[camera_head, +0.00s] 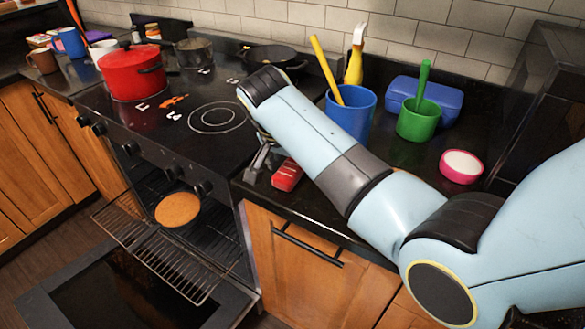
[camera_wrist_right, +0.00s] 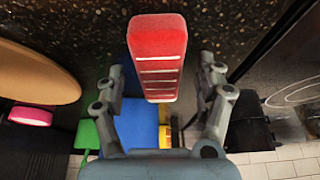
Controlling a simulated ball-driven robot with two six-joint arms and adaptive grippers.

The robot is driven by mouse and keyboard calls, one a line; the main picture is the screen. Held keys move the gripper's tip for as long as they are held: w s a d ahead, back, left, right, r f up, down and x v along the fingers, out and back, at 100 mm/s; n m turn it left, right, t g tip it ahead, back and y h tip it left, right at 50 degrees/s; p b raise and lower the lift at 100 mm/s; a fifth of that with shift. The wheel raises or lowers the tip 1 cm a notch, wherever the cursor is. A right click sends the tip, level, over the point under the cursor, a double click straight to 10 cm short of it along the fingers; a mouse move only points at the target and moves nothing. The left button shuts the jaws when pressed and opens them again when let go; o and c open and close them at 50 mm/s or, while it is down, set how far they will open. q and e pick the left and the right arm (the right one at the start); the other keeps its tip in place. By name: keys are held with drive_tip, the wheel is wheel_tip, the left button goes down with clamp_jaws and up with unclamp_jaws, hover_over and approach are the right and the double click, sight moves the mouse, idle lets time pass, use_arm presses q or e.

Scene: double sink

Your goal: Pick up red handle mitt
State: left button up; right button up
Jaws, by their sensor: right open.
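The red handle mitt (camera_head: 287,175) lies on the dark counter near its front edge, beside the stove. My right gripper (camera_head: 262,158) is just left of it in the head view, partly hidden by my own arm. In the right wrist view the mitt (camera_wrist_right: 159,40) is upright in the picture, with pale stripes across it. The fingers of my right gripper (camera_wrist_right: 161,75) are spread on either side of its lower end, with visible gaps. I cannot tell how deep the mitt sits between them. My left gripper is not in view.
A blue cup (camera_head: 350,118), a green cup (camera_head: 418,122), a blue box (camera_head: 430,95) and a pink round container (camera_head: 461,167) stand behind. A red pot (camera_head: 133,73) is on the stove. The oven door (camera_head: 130,290) is open, with its rack (camera_head: 150,255) out.

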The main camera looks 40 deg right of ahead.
drive_tip(key=c, duration=1.3)
drive_tip(key=shift+o, duration=0.2)
drive_tip(key=shift+r, duration=0.1)
